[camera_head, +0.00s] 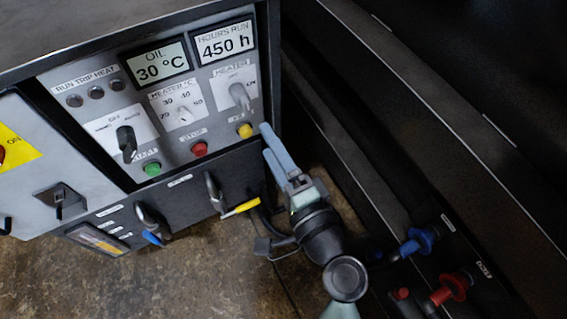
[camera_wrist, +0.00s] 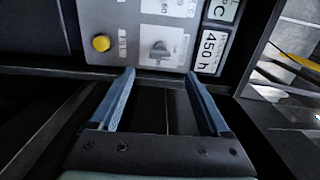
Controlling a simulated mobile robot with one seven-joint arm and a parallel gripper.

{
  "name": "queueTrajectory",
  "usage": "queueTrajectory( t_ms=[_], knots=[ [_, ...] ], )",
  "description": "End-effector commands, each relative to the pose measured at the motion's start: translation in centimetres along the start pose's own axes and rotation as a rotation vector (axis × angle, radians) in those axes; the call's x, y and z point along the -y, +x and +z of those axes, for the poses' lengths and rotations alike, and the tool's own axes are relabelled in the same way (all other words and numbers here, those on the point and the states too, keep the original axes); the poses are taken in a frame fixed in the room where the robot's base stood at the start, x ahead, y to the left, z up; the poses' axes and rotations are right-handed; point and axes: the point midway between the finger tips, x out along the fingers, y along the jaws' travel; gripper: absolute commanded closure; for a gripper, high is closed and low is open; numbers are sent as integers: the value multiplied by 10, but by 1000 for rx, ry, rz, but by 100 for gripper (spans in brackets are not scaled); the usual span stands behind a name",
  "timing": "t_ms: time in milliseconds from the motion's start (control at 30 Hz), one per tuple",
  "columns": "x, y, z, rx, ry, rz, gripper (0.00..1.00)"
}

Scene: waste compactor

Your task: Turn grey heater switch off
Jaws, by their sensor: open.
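The grey heater switch (camera_head: 239,97) is a grey rotary knob on a white label at the right of the control panel, below the "450 h" display. It also shows in the wrist view (camera_wrist: 160,50), beyond the gap between my fingertips. My gripper (camera_head: 268,140) has two blue fingers. It is below and right of the switch, near the panel's lower right edge, and not touching the switch. In the wrist view my gripper (camera_wrist: 160,80) is open and empty, its fingers apart with the switch ahead between them. I cannot tell the switch's exact setting.
A yellow button (camera_head: 245,131) sits just below the switch. A red button (camera_head: 199,149), green button (camera_head: 152,169) and black knob (camera_head: 126,140) are farther left. A yellow-handled lever (camera_head: 240,208) is below the panel. Dark machine walls stand to the right, with blue (camera_head: 418,240) and red (camera_head: 450,288) fittings.

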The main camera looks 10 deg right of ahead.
Motion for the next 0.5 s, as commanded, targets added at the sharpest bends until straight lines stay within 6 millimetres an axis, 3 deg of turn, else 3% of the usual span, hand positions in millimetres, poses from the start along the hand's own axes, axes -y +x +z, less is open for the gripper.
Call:
queueTrajectory(
  t_ms=[200,500],
  knots=[
    [0,-35,-1,-3,0,2,20],
    [0,-46,0,-1,-1,0,20]
  ],
)
